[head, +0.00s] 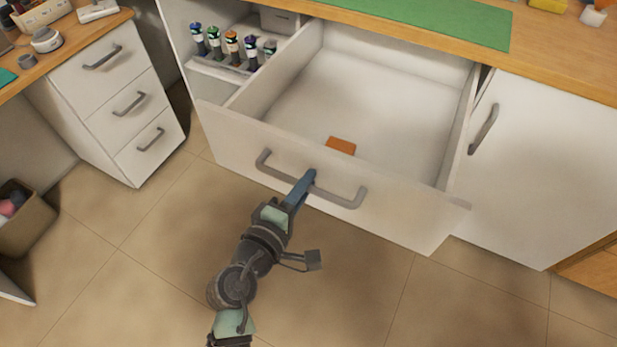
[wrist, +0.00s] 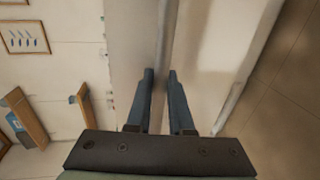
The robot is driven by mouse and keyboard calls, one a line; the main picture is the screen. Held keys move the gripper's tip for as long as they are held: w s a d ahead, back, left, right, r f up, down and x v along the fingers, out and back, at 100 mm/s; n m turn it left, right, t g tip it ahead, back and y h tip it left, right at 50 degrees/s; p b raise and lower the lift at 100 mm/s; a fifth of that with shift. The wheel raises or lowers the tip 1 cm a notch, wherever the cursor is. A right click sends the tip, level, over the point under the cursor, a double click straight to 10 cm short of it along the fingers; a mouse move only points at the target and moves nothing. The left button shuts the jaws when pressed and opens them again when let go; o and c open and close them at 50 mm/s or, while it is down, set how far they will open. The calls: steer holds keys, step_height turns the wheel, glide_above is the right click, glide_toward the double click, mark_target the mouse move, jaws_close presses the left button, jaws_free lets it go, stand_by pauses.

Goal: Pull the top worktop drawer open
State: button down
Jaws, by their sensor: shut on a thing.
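The top worktop drawer (head: 340,199) is white and stands pulled well out from under the wooden worktop (head: 560,62) in the head view. Its grey bar handle (head: 345,201) runs across the front panel. My gripper (head: 311,174) is shut on the middle of this handle, and my arm reaches up to it from below. In the wrist view the handle (wrist: 165,50) passes between the two blue fingers of my gripper (wrist: 160,75). Inside the drawer a small orange block (head: 341,146) lies near the front panel. The rest of the drawer floor looks empty.
A white cupboard door with a grey handle (head: 484,129) is right of the drawer. Several bottles (head: 231,45) stand on a shelf at its left. A white drawer unit (head: 116,100) and a bin (head: 27,215) are farther left. The tiled floor ahead is clear.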

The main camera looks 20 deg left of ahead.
stand_by(0.3)
steer(key=c, duration=0.8)
jaws_free()
steer(key=shift+s, duration=0.1)
steer(key=v, duration=1.3)
